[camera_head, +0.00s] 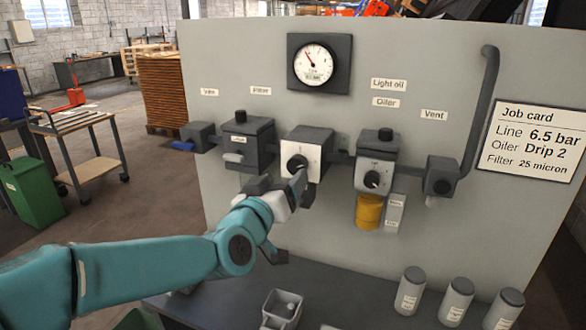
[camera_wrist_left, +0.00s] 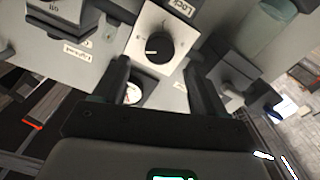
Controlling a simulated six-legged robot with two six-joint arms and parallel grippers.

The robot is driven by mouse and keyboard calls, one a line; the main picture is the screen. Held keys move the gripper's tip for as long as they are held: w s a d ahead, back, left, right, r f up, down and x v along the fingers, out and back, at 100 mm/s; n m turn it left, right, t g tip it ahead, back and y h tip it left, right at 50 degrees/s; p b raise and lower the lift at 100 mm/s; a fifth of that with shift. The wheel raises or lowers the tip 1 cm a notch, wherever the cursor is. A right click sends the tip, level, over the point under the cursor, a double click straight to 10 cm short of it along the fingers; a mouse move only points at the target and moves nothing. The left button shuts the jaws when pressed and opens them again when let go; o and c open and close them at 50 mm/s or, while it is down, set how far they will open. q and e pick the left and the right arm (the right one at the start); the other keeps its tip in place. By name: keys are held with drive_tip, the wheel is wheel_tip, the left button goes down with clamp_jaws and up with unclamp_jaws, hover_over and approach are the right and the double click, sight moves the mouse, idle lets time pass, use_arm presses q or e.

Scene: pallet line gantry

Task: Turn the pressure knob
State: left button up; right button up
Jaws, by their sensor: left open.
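The pressure knob (camera_head: 298,163) is a round black knob with a white mark, on the white front of the middle unit (camera_head: 317,140) of the panel's row. In the left wrist view the knob (camera_wrist_left: 158,46) sits just beyond and between the fingertips. My left gripper (camera_head: 281,184) is open and empty in front of and slightly below the knob, its fingers apart from it as far as I can see. The round gauge (camera_head: 315,63) above has its red needle pointing up and left. The job card (camera_head: 534,140) reads Line 6.5 bar. My right gripper is out of view.
The filter unit (camera_head: 247,146) stands left of the knob, and the oiler (camera_head: 375,172) with its amber bowl stands right. A pipe (camera_head: 478,110) rises beside the vent unit (camera_head: 440,178). Several grey canisters (camera_head: 457,300) and a small bin (camera_head: 281,310) stand on the shelf below.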

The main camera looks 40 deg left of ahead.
sight(296, 167)
use_arm(q)
drive_tip(key=p+x, duration=0.1)
drive_tip(key=x, duration=0.4)
drive_tip(key=shift+w+f, duration=0.1)
drive_tip(key=shift+w, duration=0.35)
drive_tip(key=shift+s, duration=0.2)
drive_tip(key=c, duration=1.1)
drive_tip(key=shift+o, duration=0.2)
drive_tip(key=m, duration=0.3)
drive_tip(key=shift+m, duration=2.3)
